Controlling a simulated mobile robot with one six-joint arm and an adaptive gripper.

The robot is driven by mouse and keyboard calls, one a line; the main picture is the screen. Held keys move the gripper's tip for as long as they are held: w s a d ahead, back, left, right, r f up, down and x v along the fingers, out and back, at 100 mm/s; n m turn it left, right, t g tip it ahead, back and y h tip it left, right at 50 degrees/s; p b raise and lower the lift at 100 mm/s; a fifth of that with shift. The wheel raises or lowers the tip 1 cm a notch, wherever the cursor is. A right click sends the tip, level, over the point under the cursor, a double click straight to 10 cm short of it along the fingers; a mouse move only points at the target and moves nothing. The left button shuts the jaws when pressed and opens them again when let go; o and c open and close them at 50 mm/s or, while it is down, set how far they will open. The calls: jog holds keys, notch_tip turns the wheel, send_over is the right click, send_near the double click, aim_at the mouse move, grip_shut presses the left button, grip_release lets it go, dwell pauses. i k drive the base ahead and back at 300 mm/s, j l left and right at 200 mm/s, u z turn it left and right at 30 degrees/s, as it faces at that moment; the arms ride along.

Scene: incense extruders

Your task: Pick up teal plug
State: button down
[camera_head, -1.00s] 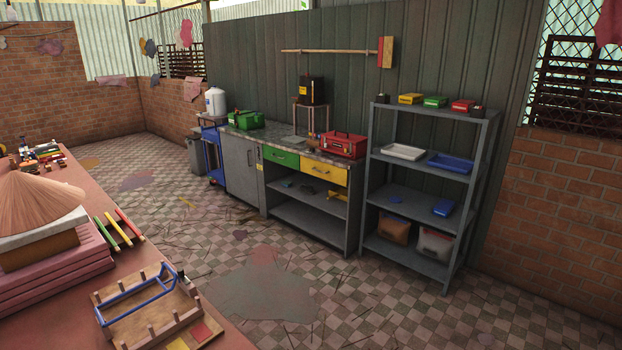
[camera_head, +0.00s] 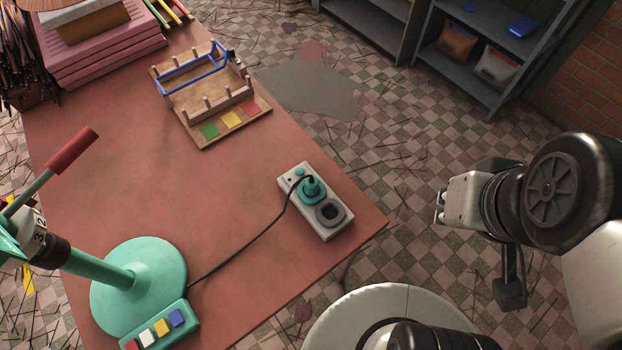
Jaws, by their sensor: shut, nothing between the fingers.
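The teal plug (camera_head: 312,188) stands in one socket of a pale grey power strip (camera_head: 301,204) near the table's right corner. A dark cable runs from it to the teal machine's base (camera_head: 139,284) on the left. A second, dark round socket (camera_head: 331,214) on the strip is empty. My gripper (camera_head: 438,208) is at the right, beyond the table edge and over the floor. It is shut and empty, well apart from the plug.
The reddish table (camera_head: 230,210) has clear room between the machine and the strip. A wooden rack with a blue handle (camera_head: 190,72) and coloured squares stands behind. Pink stacked slabs (camera_head: 105,48) lie at the back left. Grey shelves (camera_head: 462,85) stand across the tiled floor.

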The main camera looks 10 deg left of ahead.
aim_at(312, 188)
jog(key=u, duration=0.85)
jog(key=i+u, duration=0.15)
